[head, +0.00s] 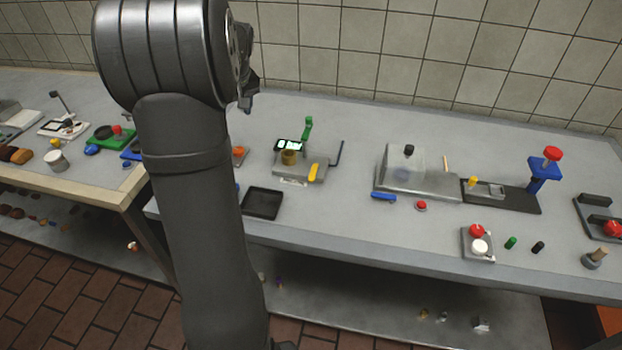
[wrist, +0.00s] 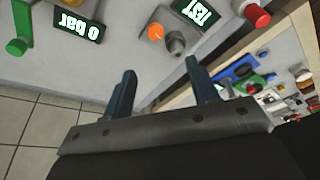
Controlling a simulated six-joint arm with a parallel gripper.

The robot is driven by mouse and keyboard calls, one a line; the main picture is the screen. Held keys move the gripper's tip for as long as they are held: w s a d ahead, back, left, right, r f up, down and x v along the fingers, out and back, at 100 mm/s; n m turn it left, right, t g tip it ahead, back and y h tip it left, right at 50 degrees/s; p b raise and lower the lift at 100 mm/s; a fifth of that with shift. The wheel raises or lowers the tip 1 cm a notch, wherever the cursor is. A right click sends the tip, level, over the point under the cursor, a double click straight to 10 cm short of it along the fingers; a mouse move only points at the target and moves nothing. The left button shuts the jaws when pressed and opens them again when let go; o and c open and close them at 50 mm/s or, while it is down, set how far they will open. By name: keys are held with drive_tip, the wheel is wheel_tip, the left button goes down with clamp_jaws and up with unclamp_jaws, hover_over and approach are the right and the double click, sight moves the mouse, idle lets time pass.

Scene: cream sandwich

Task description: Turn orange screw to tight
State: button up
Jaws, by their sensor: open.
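The orange screw (wrist: 156,31) shows as a small round orange knob near the top middle of the wrist view, beside a grey-brown knob (wrist: 175,43). In the head view a small orange piece (head: 239,151), likely the same screw, shows just right of my arm, which partly hides its base. My gripper (wrist: 161,66) is open and empty in the wrist view. Its two dark fingers are apart, and the orange screw lies beyond their tips, roughly between them and not touched. In the head view my arm hides the fingers.
Lit displays (wrist: 80,25) (wrist: 203,12), a green handle (wrist: 17,46) and a red knob (wrist: 257,16) surround the screw. In the head view a device with a green handle (head: 308,128) stands to the right, a black tray (head: 262,204) in front. A tiled wall rises behind.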

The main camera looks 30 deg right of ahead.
drive_tip(key=w+a+r+m+g+h, duration=0.1)
drive_tip(key=w+a+m+g+h, duration=0.35)
drive_tip(key=w+a+m, duration=0.4)
drive_tip(key=s+d+r+x, duration=0.1)
drive_tip(key=x, duration=0.9)
drive_tip(key=v, duration=0.9)
drive_tip(key=s+d+f+m+y, duration=0.2)
drive_tip(key=s+d+f+m, duration=0.15)
drive_tip(key=s+d, duration=0.9)
drive_tip(key=s+d+f+m+y, duration=0.1)
drive_tip(key=s+f, duration=0.1)
drive_tip(key=s, duration=0.8)
drive_tip(key=s+d+f+m, duration=0.1)
drive_tip(key=s+f+m, duration=0.1)
drive_tip(key=s, duration=0.7)
drive_tip(key=shift+s+f+t+y, duration=0.35)
drive_tip(key=shift+s+f+t, duration=0.1)
drive_tip(key=shift+f, duration=0.3)
